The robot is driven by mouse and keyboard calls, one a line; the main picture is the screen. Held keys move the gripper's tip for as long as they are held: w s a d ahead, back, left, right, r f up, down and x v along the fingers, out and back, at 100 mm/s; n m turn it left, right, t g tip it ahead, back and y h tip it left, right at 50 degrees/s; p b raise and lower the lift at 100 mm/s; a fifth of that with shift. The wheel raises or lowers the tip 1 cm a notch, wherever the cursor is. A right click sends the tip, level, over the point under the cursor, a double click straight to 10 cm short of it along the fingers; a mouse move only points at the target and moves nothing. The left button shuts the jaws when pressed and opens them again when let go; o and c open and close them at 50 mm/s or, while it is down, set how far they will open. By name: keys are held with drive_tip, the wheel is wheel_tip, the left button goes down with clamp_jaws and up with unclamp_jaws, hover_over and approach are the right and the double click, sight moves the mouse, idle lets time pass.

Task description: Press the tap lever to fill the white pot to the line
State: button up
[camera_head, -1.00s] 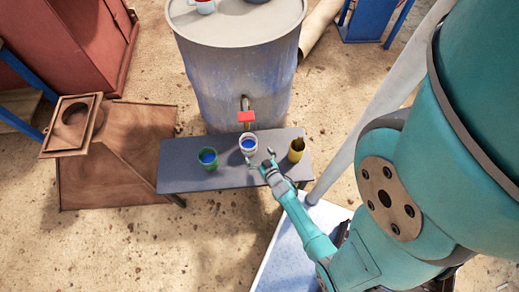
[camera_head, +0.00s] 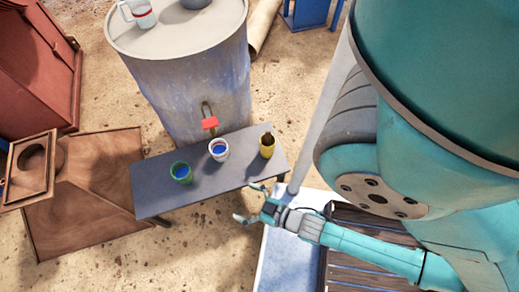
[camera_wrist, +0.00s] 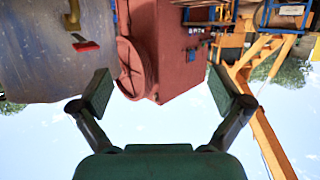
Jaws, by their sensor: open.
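The white pot (camera_head: 219,149) stands upright on a grey bench below the tap and holds blue liquid. A line on the pot cannot be made out. The tap with its red lever (camera_head: 210,122) is on the front of a large grey drum (camera_head: 190,80). The red lever also shows in the wrist view (camera_wrist: 86,46), at the upper left. My gripper (camera_head: 248,204) is open and empty, in front of the bench and apart from the pot and lever. Its two fingers are spread in the wrist view (camera_wrist: 164,92).
A green pot (camera_head: 181,172) with blue liquid and a yellow pot (camera_head: 267,146) flank the white pot on the bench (camera_head: 155,197). A white mug with a red band (camera_head: 143,14) sits on the drum. A slanted pale pole (camera_head: 318,120) stands right of the bench.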

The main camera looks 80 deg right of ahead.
drive_tip(key=s+a+r+n+y, duration=0.1)
drive_tip(key=s+a+r+y, duration=0.1)
drive_tip(key=r, duration=0.7)
drive_tip(key=s+a+r+n+y, duration=0.1)
drive_tip(key=s+a+r, duration=0.1)
drive_tip(key=r, duration=0.7)
drive_tip(key=shift+s+a+r+n+t+y, duration=0.3)
drive_tip(key=shift+s+a+n+y, duration=0.1)
drive_tip(key=shift+s, duration=0.4)
